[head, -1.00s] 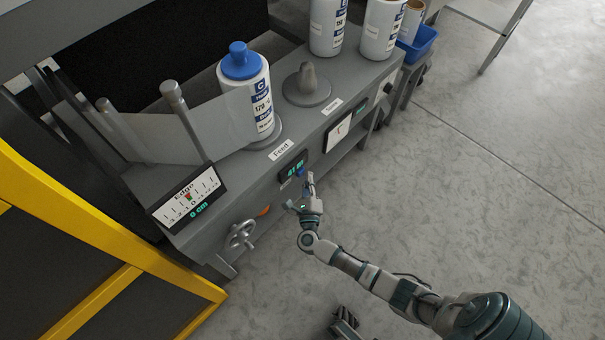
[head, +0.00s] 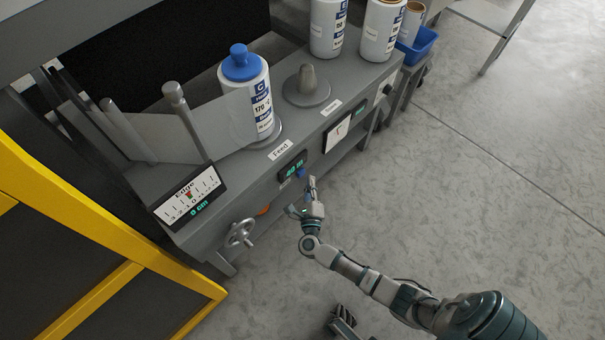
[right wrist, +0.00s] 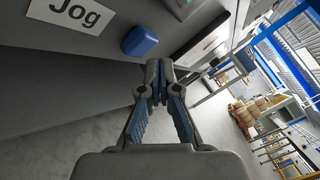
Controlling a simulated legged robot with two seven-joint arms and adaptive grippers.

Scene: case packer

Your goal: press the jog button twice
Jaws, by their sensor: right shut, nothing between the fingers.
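The jog button is a blue, rounded block (right wrist: 139,41) on the grey machine front, beside a white "Jog" label (right wrist: 76,12) in the right wrist view. My right gripper (head: 312,181) is just in front of the machine, close to the button. In the right wrist view its fingertips (right wrist: 159,82) are together and empty, below and right of the button, and look apart from it.
A blue-capped bottle (head: 246,95) stands on the machine top (head: 303,125) behind a "Feed" label (head: 280,150). A handwheel (head: 239,233) and an orange part (head: 263,210) sit left of my gripper. A yellow-framed guard (head: 130,272) stands at left. The floor at right is clear.

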